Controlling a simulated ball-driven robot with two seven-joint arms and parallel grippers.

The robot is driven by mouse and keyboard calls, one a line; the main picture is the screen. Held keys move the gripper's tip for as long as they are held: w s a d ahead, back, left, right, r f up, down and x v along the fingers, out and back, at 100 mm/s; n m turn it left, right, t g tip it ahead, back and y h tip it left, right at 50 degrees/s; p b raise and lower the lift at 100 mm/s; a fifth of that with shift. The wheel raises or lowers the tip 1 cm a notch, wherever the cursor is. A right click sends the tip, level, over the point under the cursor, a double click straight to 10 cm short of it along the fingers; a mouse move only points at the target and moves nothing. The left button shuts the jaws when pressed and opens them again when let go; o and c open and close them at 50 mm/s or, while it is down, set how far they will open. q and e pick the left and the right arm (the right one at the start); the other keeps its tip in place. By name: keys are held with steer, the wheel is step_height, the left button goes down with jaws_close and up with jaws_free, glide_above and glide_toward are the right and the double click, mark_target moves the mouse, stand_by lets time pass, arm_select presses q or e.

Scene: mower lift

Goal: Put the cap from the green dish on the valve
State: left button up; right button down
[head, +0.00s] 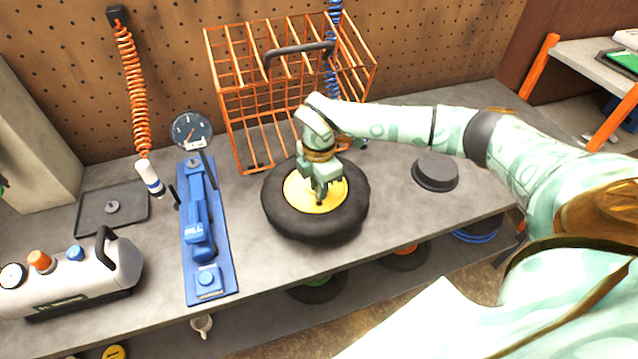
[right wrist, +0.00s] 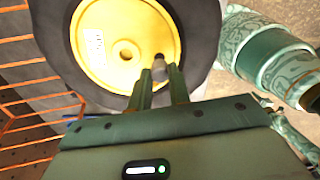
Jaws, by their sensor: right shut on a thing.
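A black tyre (head: 345,222) with a yellow hub (head: 328,203) lies flat on the bench; the hub also shows in the right wrist view (right wrist: 105,50). My right gripper (head: 320,198) points down over the hub, right of the hub's centre hole in the wrist view. Its fingers (right wrist: 159,75) are shut on a small light-grey piece (right wrist: 158,70), which I take for the cap. A small dark tip (right wrist: 159,57), perhaps the valve, shows right at the piece; I cannot tell whether they touch. I make out no green dish on the bench. My left gripper is not in view.
An orange wire cage (head: 240,120) stands behind the tyre. A blue tool (head: 200,225) on a blue base plate, a grey tray (head: 95,222) and a white tank (head: 85,278) are at the left. A dark round dish (head: 436,172) lies to the right, with bare bench around it.

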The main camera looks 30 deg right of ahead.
steer(key=shift+p, duration=0.3)
stand_by(0.5)
steer(key=shift+f+b, duration=0.5)
steer(key=shift+f, duration=0.7)
stand_by(0.8)
steer(key=c, duration=0.9)
jaws_free()
steer(key=shift+r+p, duration=3.45)
steer(key=shift+r, duration=0.35)
steer(key=shift+f, duration=0.1)
